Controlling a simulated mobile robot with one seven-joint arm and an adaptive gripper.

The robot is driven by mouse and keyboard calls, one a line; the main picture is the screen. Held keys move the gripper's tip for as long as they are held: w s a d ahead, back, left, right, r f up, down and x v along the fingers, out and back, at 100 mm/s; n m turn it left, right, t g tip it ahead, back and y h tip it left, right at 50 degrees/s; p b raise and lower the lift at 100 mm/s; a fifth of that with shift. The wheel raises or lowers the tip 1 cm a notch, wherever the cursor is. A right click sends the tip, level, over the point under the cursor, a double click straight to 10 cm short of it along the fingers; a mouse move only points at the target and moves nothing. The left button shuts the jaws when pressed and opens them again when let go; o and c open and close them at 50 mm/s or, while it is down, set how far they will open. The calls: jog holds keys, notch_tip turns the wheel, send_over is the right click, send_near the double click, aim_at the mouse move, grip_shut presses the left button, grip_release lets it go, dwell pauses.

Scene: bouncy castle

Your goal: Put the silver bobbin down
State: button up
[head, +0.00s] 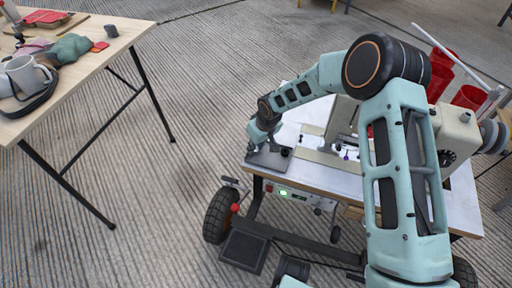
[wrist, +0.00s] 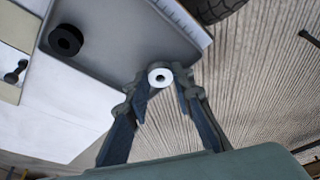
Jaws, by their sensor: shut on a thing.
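The silver bobbin (wrist: 160,77) is a small pale ring with a dark centre hole, held between the fingertips of my gripper (wrist: 160,82). In the head view my gripper (head: 262,143) points down over a grey tray (head: 268,162) at the left front corner of the sewing table; the bobbin cannot be made out there. In the wrist view the bobbin overlaps the edge of the grey tray (wrist: 115,22). I cannot tell whether it touches the tray.
A black spool (wrist: 66,40) sits on the tray. A cream sewing machine (head: 456,135) with red thread cones (head: 469,97) stands on the white table (head: 340,182), partly behind my arm. A wooden table (head: 88,72) with mugs and cloth stands left; floor between is clear.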

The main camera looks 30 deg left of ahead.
jog(key=shift+f, duration=0.25)
jog(key=o, duration=0.6)
jog(key=shift+o, duration=0.2)
jog(key=shift+d+r, duration=0.1)
jog(key=shift+r, duration=0.5)
jog(key=p+v, duration=0.3)
jog(key=v, duration=0.8)
jog(key=shift+r+p, duration=0.2)
jog(key=shift+p, duration=0.1)
jog(key=shift+s, duration=0.1)
jog(key=shift+d, duration=0.1)
